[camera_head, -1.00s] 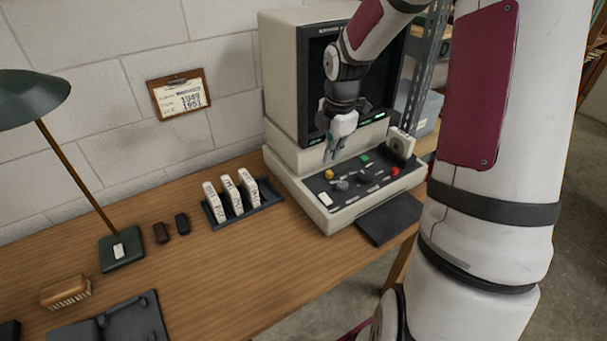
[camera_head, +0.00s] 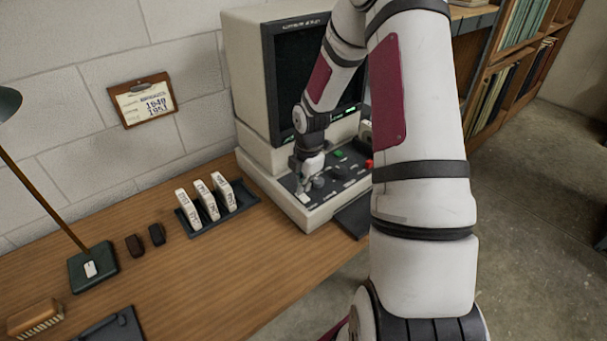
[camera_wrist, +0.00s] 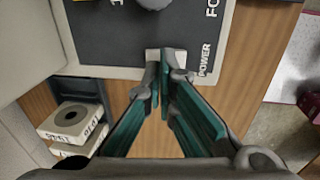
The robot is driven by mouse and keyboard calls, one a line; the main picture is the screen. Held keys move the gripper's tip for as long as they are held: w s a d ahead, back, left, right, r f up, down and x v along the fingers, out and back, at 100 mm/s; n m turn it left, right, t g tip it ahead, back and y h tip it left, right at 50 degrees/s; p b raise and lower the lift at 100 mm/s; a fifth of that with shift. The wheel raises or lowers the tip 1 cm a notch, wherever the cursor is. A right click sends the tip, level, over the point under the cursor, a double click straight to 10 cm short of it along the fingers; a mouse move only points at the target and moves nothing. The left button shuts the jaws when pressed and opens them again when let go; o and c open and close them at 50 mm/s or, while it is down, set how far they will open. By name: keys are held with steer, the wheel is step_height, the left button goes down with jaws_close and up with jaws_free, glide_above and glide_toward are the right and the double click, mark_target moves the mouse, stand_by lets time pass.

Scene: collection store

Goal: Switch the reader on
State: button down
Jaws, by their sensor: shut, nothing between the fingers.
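The reader (camera_head: 250,75) is a beige machine with a dark screen, standing at the back of the desk. Its dark control panel (camera_wrist: 100,32) carries knobs and coloured buttons. In the wrist view a pale switch (camera_wrist: 152,55) marked POWER sits at the panel's near edge. My gripper (camera_wrist: 164,78) is shut and empty, its green fingertips at the switch and partly covering it. I cannot tell whether they touch it. In the head view my gripper (camera_head: 302,190) is over the panel's front left corner, and my arm hides part of the panel.
A dark tray (camera_head: 248,201) with boxed reels stands left of the reader. A lamp base (camera_head: 93,268), two small dark objects and a brush (camera_head: 35,318) lie farther left. A clipboard (camera_head: 143,101) hangs on the wall. The desk's middle is clear.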

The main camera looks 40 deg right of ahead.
mark_target(303, 197)
steer(key=shift+w+f, duration=0.1)
steer(key=shift+f, duration=0.65)
steer(key=shift+w+f+g+b, duration=0.25)
steer(key=shift+f+g+b, duration=0.15)
steer(key=shift+g, duration=0.2)
steer(key=shift+a+p, duration=0.1)
steer(key=shift+p, duration=0.25)
steer(key=shift+w, duration=0.1)
steer(key=shift+f, duration=0.15)
